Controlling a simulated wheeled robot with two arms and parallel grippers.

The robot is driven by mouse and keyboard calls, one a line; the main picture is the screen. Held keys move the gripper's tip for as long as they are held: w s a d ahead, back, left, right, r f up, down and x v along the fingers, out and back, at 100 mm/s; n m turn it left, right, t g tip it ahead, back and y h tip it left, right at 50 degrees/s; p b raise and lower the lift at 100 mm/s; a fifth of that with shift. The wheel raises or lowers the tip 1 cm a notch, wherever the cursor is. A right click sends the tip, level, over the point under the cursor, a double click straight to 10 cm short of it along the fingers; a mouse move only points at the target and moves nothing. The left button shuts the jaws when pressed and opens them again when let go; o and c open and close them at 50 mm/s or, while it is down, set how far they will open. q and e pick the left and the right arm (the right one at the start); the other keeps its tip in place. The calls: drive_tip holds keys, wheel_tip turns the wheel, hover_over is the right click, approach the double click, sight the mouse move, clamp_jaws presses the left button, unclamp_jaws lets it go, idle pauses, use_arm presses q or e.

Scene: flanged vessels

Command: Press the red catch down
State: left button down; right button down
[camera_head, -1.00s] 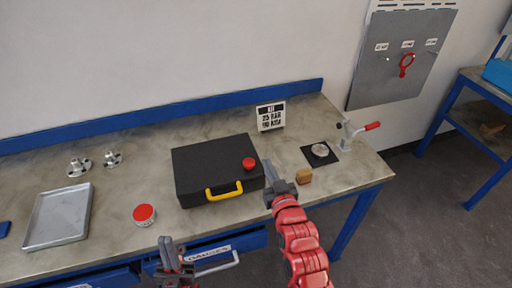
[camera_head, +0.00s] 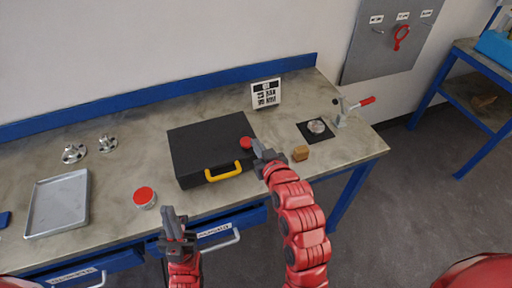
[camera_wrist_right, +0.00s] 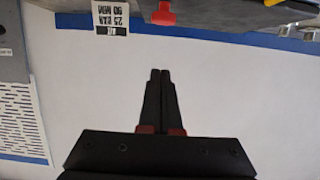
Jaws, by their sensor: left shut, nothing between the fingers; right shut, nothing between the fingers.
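The red catch (camera_head: 246,143) is a round red knob at the right side of the black case (camera_head: 205,145), which has a yellow handle (camera_head: 223,172). My right gripper (camera_head: 257,146) is shut and empty, its tips just right of the catch; I cannot tell whether they touch it. In the right wrist view the shut fingers (camera_wrist_right: 160,72) point toward a red part (camera_wrist_right: 163,14) at the top edge, likely the catch. My left gripper (camera_head: 170,214) is shut and empty in front of the table's front edge.
A red-topped round tin (camera_head: 144,196), a grey tray (camera_head: 58,204) and metal flanges (camera_head: 73,153) are on the left. A sign (camera_head: 266,94) stands behind the case. A wooden block (camera_head: 300,153) and a red-handled clamp (camera_head: 352,107) are to the right.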

drive_tip(key=p, duration=0.4)
hover_over(248, 139)
drive_tip(key=s, duration=0.3)
wheel_tip(248, 139, down, 2)
drive_tip(key=shift+w, duration=0.1)
wheel_tip(248, 139, down, 3)
drive_tip(key=shift+f+p, duration=0.2)
drive_tip(key=shift+p, duration=0.7)
drive_tip(key=shift+d+f, duration=0.1)
drive_tip(key=shift+f, duration=0.35)
